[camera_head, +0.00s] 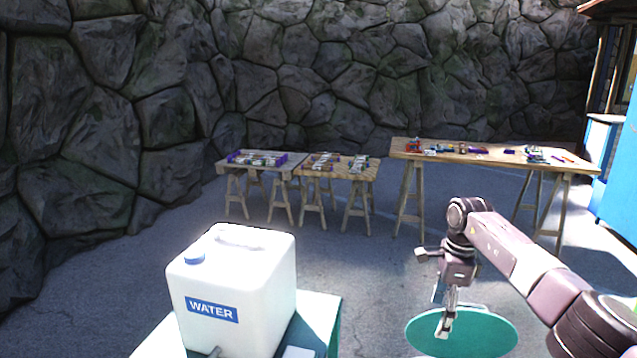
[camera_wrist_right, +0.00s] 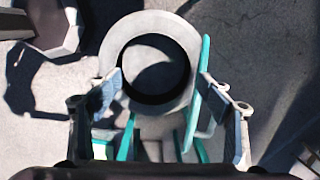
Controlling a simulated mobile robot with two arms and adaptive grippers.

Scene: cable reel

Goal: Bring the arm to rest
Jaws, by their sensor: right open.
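My right arm (camera_head: 520,258) comes in from the right and bends down. Its gripper (camera_head: 446,322) points downward in front of a round teal disc (camera_head: 490,330) low in the head view. In the right wrist view the gripper's two fingers (camera_wrist_right: 158,92) stand apart. A round grey ring with a dark hollow middle (camera_wrist_right: 113,52) shows beyond and between them, with narrow teal parts beside and below it. I cannot tell whether the fingers touch any of these parts. My left gripper is not in view.
A white water container (camera_head: 268,290) stands on a teal-edged stand (camera_head: 322,312) at front left. Trestle tables (camera_head: 375,174) with small items stand at the back, a longer one (camera_head: 570,168) at right. A rock wall (camera_head: 300,70) closes the rear. Open paved floor (camera_head: 330,255) lies between.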

